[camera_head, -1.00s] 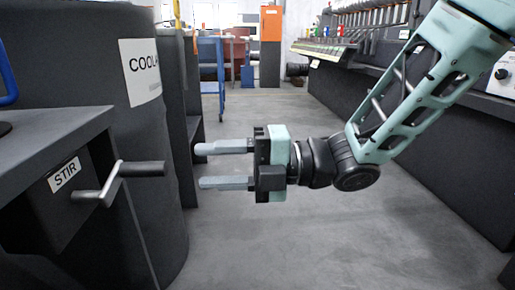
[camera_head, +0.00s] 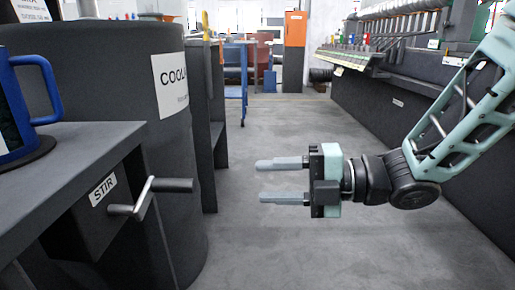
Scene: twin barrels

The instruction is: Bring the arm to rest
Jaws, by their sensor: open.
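My gripper (camera_head: 268,180) is in the middle of the head view, its two grey fingers pointing left and spread apart. Nothing is between them. My arm (camera_head: 450,130) reaches in from the right edge, bent at the wrist joint. The gripper is over open floor, right of the crank handle (camera_head: 150,194) and apart from it.
A dark barrel (camera_head: 170,130) with a COOL label stands left behind a bench (camera_head: 60,165) marked STIR. A blue mug (camera_head: 22,105) sits on the bench. A dark machine (camera_head: 400,95) lines the right. Grey floor (camera_head: 270,120) is free between, with an orange-topped cabinet (camera_head: 295,35) far back.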

